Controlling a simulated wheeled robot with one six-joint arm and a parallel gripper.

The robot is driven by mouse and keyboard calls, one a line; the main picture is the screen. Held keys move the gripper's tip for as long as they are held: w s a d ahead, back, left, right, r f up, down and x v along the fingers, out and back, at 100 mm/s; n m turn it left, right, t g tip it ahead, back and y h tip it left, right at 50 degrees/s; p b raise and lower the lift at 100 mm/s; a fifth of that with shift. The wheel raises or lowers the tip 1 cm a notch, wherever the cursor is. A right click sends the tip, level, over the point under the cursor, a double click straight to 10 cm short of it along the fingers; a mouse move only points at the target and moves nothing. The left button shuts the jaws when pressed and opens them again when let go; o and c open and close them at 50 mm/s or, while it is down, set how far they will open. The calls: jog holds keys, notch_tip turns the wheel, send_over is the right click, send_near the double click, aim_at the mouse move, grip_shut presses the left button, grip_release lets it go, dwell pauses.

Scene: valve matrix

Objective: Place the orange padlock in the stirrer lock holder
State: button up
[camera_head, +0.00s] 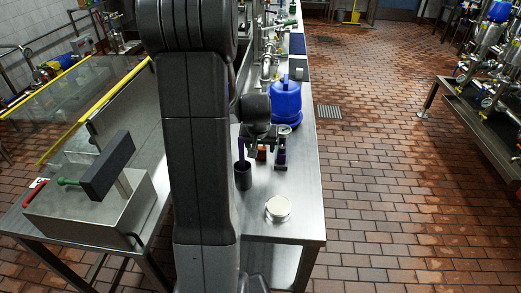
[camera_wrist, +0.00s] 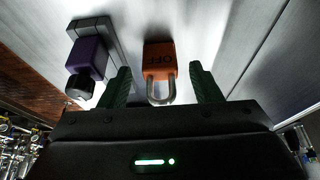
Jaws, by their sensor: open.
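My gripper is open, with one green finger on each side of the padlock's shackle. I see gaps between the fingers and the padlock. In the head view the padlock (camera_head: 262,153) shows as a small orange patch on the steel table, partly hidden by my arm. I cannot pick out the stirrer lock holder for certain.
A purple block on a grey bracket (camera_wrist: 91,57) stands close left of the padlock. A dark cup (camera_head: 243,176), a round pale lid (camera_head: 278,208) and a blue container (camera_head: 286,103) stand on the steel table (camera_head: 300,225). A steel box (camera_head: 85,215) is at left.

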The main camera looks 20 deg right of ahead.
jog(key=v, duration=0.8)
jog(key=shift+r, duration=0.25)
jog(key=shift+o, duration=0.4)
jog(key=shift+r, duration=0.55)
notch_tip(320, 180, up, 4)
jog(key=g+y+p, duration=0.2)
jog(key=g+p, duration=0.2)
jog(key=p, duration=0.3)
send_over(262, 149)
jog(key=f, duration=0.7)
jog(key=shift+w+d+f+p, duration=0.2)
jog(key=shift+w+f+p, duration=0.15)
jog(key=shift+w+f, duration=0.05)
jog(key=shift+a+f+p, duration=0.15)
jog(key=shift+f+p, duration=0.3)
jog(key=shift+f, duration=0.95)
jog(key=shift+a+f+p, duration=0.15)
jog(key=shift+f+p, duration=0.25)
jog(key=shift+f, duration=1)
jog(key=c, duration=1.2)
jog(key=shift+r, duration=0.1)
